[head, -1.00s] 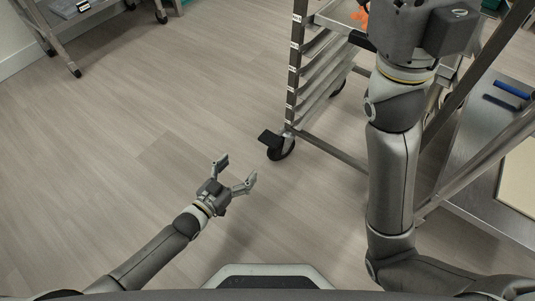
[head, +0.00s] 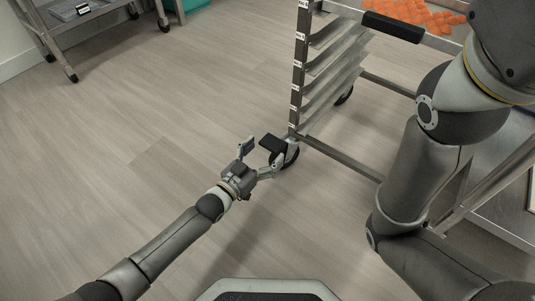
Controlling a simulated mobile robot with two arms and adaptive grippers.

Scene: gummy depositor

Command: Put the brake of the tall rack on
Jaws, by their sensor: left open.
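The tall rack (head: 299,70) stands at upper centre in the head view, with a metal post and several tray runners. Its near caster (head: 291,157) is on the floor at the foot of the post. A black brake pedal (head: 271,144) sticks out from this caster towards the left. My left gripper (head: 262,157) is open and low over the floor, just left of the caster. In the picture its fingers lie on either side of the pedal's near end; I cannot tell whether they touch it.
A tray of orange pieces (head: 420,15) and a black bar (head: 392,26) are at the rack's top. A steel table (head: 487,211) is at the right, partly behind my right arm. A wheeled cart (head: 62,37) stands at upper left. The floor at left is clear.

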